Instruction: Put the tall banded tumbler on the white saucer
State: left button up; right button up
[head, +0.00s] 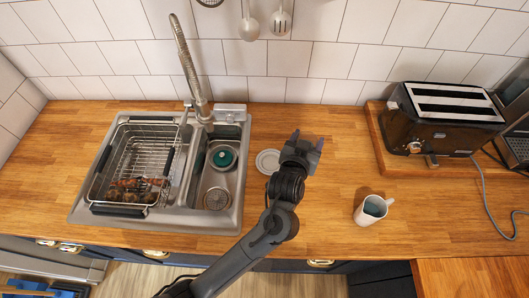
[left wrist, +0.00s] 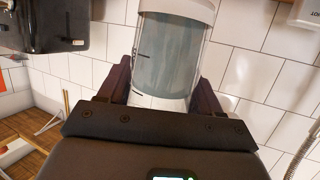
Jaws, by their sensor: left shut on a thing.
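The tall banded tumbler (left wrist: 172,52) is clear, pale blue-grey glass with a white band at its end and dark marks on its side. It sits between the fingers of my left gripper (left wrist: 160,80) in the left wrist view, which is shut on it. In the head view my left gripper (head: 303,146) is over the counter, just right of the white saucer (head: 268,161). The tumbler cannot be made out clearly there. The saucer is small and round, lies right of the sink, and looks empty. My right gripper is not in view.
A white mug (head: 371,210) with a handle stands on the counter at the right. A black toaster (head: 442,118) stands on a wooden board behind it. The sink (head: 165,175) with a wire rack (head: 135,165) is at the left. The counter between saucer and mug is clear.

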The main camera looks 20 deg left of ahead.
pick_arm(q)
jog(key=f, duration=0.1)
jog(key=s+f, duration=0.1)
jog(key=shift+a+f, duration=0.3)
jog(key=shift+a, duration=0.05)
jog(key=shift+w+a+f+b, duration=0.15)
jog(key=shift+w+a+f, duration=0.3)
jog(key=shift+a+f, duration=1.2)
jog(key=shift+w+a+f+b, duration=0.1)
jog(key=shift+w+a+f, duration=0.4)
jog(key=shift+a+f, duration=1.1)
jog(key=shift+w+a+f+b, duration=0.15)
jog(key=shift+w+a+f, duration=0.3)
jog(key=shift+a+f, duration=1.2)
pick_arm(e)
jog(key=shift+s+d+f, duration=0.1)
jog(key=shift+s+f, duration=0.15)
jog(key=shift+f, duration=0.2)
pick_arm(q)
jog(key=shift+f, duration=0.15)
jog(key=o, duration=1.2)
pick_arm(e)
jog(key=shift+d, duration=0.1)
